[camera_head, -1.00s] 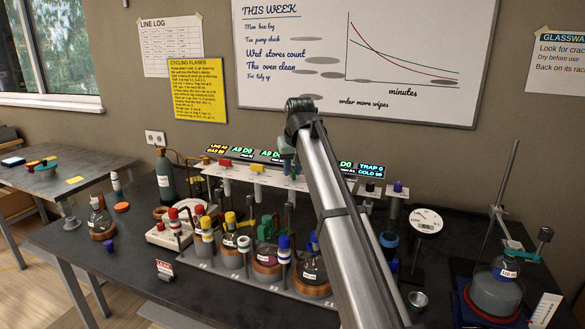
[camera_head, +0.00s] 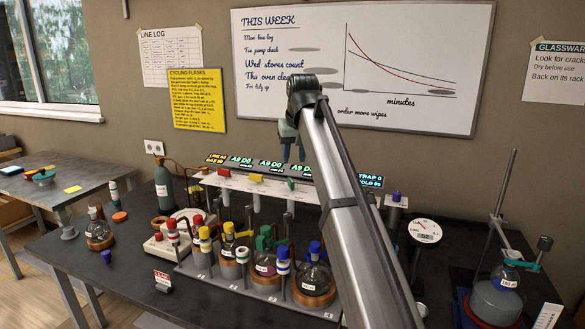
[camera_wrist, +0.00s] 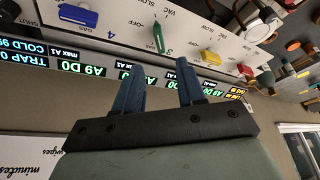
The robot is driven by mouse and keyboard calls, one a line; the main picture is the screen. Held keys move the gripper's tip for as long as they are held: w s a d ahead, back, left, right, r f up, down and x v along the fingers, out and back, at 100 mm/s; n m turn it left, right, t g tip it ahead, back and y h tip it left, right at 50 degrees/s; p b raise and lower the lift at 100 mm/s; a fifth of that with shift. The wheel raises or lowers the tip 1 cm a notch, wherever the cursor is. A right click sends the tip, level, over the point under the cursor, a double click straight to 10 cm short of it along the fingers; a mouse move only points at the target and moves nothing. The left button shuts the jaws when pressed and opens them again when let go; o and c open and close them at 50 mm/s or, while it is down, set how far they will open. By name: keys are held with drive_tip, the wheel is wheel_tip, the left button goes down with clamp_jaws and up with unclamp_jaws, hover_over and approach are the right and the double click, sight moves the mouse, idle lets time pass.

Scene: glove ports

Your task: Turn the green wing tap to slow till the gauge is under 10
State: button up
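The green wing tap (camera_wrist: 158,37) is on the white panel in the wrist view, between a blue tap (camera_wrist: 72,14) and a yellow tap (camera_wrist: 212,58). SLOW, OFF and VAC labels are printed around the taps. In the head view the green tap (camera_head: 292,184) shows just under my gripper (camera_head: 294,156). My gripper (camera_wrist: 158,78) is open and empty, its two blue fingers apart, clear of the tap. A lit display strip (camera_head: 270,164) behind the panel reads A9 D0 in several places; part is hidden by my arm. A round dial gauge (camera_head: 425,231) stands at right, its reading too small to tell.
A red tap (camera_head: 224,172) and the yellow tap (camera_head: 256,179) flank the green one on the left. Flasks with coloured caps (camera_head: 264,268) crowd the rack below. A stand with a flask (camera_head: 497,297) is at right. The air above the panel is free.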

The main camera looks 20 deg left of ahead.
drive_tip(key=shift+v, duration=2.3)
